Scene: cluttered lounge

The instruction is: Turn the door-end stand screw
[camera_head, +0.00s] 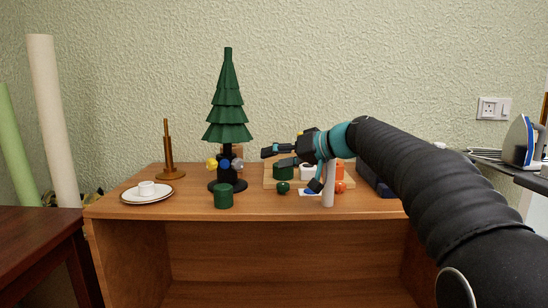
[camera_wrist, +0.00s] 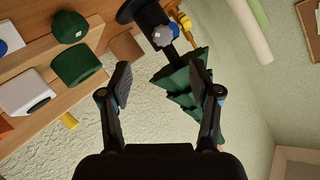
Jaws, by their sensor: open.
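A dark green toy tree (camera_head: 228,110) stands upright on a black stand (camera_head: 228,184) on the wooden desk. Three knob-like screws show on the stand: a yellow screw (camera_head: 211,164), a blue screw (camera_head: 225,164) and a grey screw (camera_head: 238,165). No door is in view, so I cannot tell which is the door-end one. My gripper (camera_head: 269,158) is open and empty, right of the stand and pointing left towards it. In the wrist view the grey screw (camera_wrist: 163,35) lies beyond the gap between my fingertips (camera_wrist: 159,76), apart from them, with the yellow screw (camera_wrist: 185,21) behind it.
A dark green cylinder (camera_head: 223,197) stands in front of the tree stand. A plate (camera_head: 147,195) with a cup and a wooden post (camera_head: 168,150) are at left. A wooden tray (camera_head: 271,183) with several small objects lies under my gripper. A white cylinder (camera_head: 328,190) stands near the front edge.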

